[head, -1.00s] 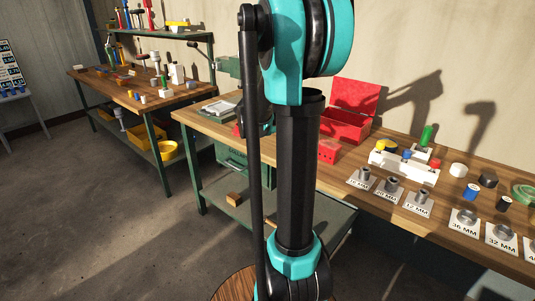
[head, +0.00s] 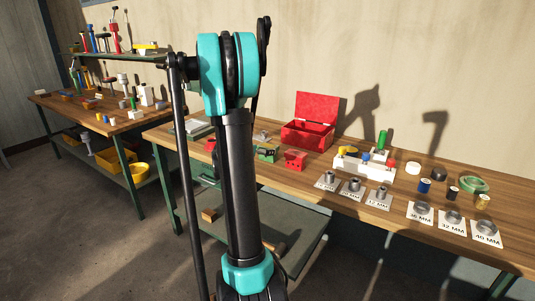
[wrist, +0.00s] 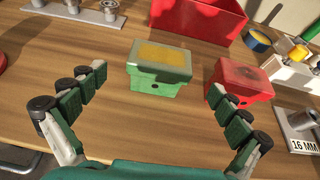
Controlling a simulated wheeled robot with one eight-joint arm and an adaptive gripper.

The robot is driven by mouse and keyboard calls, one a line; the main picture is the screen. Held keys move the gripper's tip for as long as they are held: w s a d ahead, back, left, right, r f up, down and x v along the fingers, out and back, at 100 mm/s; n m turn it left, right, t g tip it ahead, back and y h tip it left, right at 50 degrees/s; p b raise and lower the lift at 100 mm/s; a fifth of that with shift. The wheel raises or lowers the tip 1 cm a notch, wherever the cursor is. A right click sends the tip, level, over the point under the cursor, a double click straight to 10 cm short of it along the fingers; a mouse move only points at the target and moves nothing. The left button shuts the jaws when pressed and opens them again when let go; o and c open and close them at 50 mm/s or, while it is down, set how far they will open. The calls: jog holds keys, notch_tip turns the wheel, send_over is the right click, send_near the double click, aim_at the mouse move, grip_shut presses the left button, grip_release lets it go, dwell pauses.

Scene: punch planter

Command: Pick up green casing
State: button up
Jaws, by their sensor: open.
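In the head view the green casing (head: 267,153) shows just right of my arm. My gripper (wrist: 157,84) is open, with a finger on the left and one on the right. The casing lies centrally beyond the gap, and no finger visibly touches it. My gripper cannot be made out in the head view.
A similar red block (wrist: 240,80) stands close to the right of the casing, near the right finger. An open red box (head: 307,135) is behind. Metal rings on labelled cards, a white rack (head: 364,168) and small cylinders (head: 424,186) fill the bench to the right.

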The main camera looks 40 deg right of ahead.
aim_at(268, 148)
jog(key=shift+x, duration=3.5)
jog(key=shift+a+f, duration=0.1)
jog(key=c, duration=1.8)
jog(key=shift+c, duration=0.2)
